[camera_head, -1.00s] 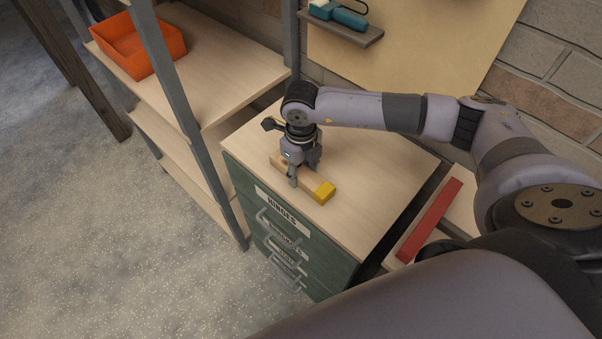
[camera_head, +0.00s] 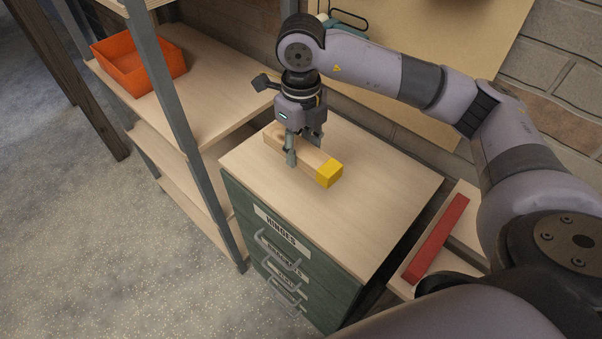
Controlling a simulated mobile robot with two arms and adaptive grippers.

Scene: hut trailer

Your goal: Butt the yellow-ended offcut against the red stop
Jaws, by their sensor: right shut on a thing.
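The offcut (camera_head: 311,158) is a pale wooden block with a yellow end (camera_head: 329,173) that points toward the lower right. My right gripper (camera_head: 301,153) points down and is shut on the offcut near its middle. The offcut looks raised over the wooden top of the green drawer cabinet (camera_head: 375,185), though the gap is hard to judge. The red stop (camera_head: 436,239) is a long red bar on a lower pale surface (camera_head: 463,229) to the right of the cabinet, apart from the offcut. My left gripper is out of view.
A shelf unit (camera_head: 215,80) with an orange bin (camera_head: 137,66) stands to the left. A dark gap separates the cabinet from the surface with the red stop. A board and brick wall stand behind. The cabinet top is otherwise clear.

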